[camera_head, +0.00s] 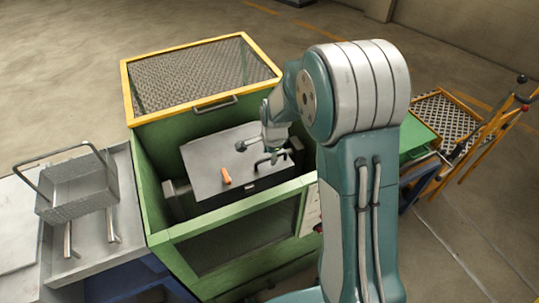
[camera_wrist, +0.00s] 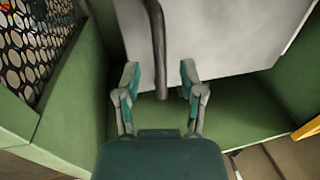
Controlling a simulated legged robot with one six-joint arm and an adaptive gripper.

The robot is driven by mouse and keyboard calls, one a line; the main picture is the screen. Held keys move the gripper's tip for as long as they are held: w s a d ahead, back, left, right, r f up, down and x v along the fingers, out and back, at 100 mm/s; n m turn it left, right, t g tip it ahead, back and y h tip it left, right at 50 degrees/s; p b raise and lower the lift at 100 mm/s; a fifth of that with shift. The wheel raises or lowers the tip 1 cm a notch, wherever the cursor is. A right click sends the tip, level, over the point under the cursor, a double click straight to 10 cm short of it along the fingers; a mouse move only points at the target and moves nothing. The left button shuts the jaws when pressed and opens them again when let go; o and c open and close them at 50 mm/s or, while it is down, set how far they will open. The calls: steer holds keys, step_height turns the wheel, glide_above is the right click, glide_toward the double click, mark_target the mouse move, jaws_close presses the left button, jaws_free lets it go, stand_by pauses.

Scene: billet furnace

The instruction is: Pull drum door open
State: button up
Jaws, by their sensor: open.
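The drum (camera_head: 205,178) sits inside an open green housing in the head view, with a flat light-grey door panel (camera_head: 214,155) on top. The panel also fills the upper part of the wrist view (camera_wrist: 225,35). A dark bent bar handle (camera_wrist: 158,45) runs down between my fingers in the wrist view. My gripper (camera_wrist: 160,78) is open, one finger on each side of the bar, with gaps showing. In the head view my gripper (camera_head: 262,149) is over the panel's right part, and my arm hides some of that area.
The green housing (camera_head: 150,190) has walls around the drum and a raised yellow-framed mesh lid (camera_head: 200,75) behind. A wire basket (camera_head: 78,188) stands on the grey bench at left. A green table and yellow-framed grating (camera_head: 452,112) are at right.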

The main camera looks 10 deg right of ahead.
steer(key=shift+f, duration=0.25)
steer(key=shift+a, duration=0.5)
jaws_close()
steer(key=shift+d, duration=0.15)
steer(key=shift+w+r, duration=0.1)
steer(key=shift+w, duration=0.05)
